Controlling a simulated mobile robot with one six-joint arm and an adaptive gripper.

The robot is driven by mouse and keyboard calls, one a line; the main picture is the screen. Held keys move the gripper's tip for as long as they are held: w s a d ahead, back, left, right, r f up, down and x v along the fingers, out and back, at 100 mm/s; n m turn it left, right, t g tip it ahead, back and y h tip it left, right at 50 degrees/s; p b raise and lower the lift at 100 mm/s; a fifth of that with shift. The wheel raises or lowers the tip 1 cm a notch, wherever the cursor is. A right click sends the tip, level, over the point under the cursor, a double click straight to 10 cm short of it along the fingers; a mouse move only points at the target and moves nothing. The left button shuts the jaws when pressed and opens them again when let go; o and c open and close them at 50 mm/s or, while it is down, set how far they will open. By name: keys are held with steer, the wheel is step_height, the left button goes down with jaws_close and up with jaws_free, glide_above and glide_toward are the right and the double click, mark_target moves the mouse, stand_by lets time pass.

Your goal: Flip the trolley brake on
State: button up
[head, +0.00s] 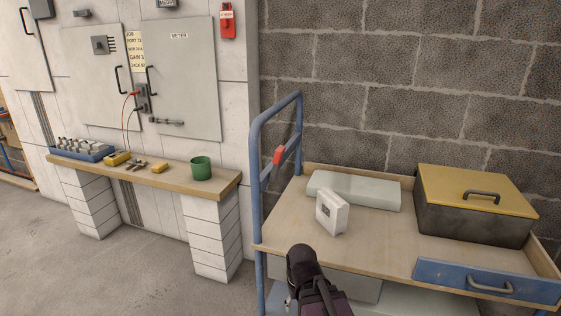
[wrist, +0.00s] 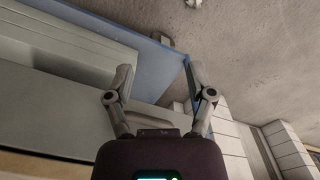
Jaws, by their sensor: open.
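The trolley (head: 340,247) has a wooden top and a blue tube frame and stands at the right in the head view. A red lever-like part (head: 279,155) sits on its blue end handle (head: 257,160); I cannot tell whether it is the brake. My gripper (wrist: 159,70) is open and empty in the wrist view. Its fingers are near the trolley's blue lower frame (wrist: 130,32), with a small grey block (wrist: 166,40) at the frame's corner. In the head view my dark wrist is in front of the trolley's near edge, and its fingers are not clearly seen.
On the trolley top are a white boxed device (head: 332,212), a pale flat case (head: 355,190) and a yellow-lidded box (head: 476,203). A wooden bench (head: 165,179) on block pillars stands left, with a green cup (head: 201,168). The floor (head: 135,275) between is clear.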

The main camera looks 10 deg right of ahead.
steer(key=shift+w+r, duration=0.1)
steer(key=shift+r, duration=0.1)
steer(key=c, duration=0.7)
steer(key=shift+w+r+p, duration=0.1)
steer(key=shift+r+p, duration=0.15)
steer(key=shift+p, duration=0.15)
jaws_close()
steer(key=w+d+r+n+t+y+p, duration=0.1)
steer(key=w+r+n+p, duration=0.3)
steer(key=w+r+p, duration=0.4)
steer(key=w+d+r+n+t+y+p, duration=0.1)
steer(key=w+r+n+y+p, duration=0.2)
steer(key=w+r+p, duration=0.5)
steer(key=w+d+r+n+t+y+p, duration=0.1)
steer(key=w+r+n+p, duration=0.4)
steer(key=r+p, duration=2.1)
steer(key=shift+w+d+r+t+y, duration=0.15)
steer(key=shift+w+r+t+y, duration=0.25)
steer(key=shift+w+r, duration=1.2)
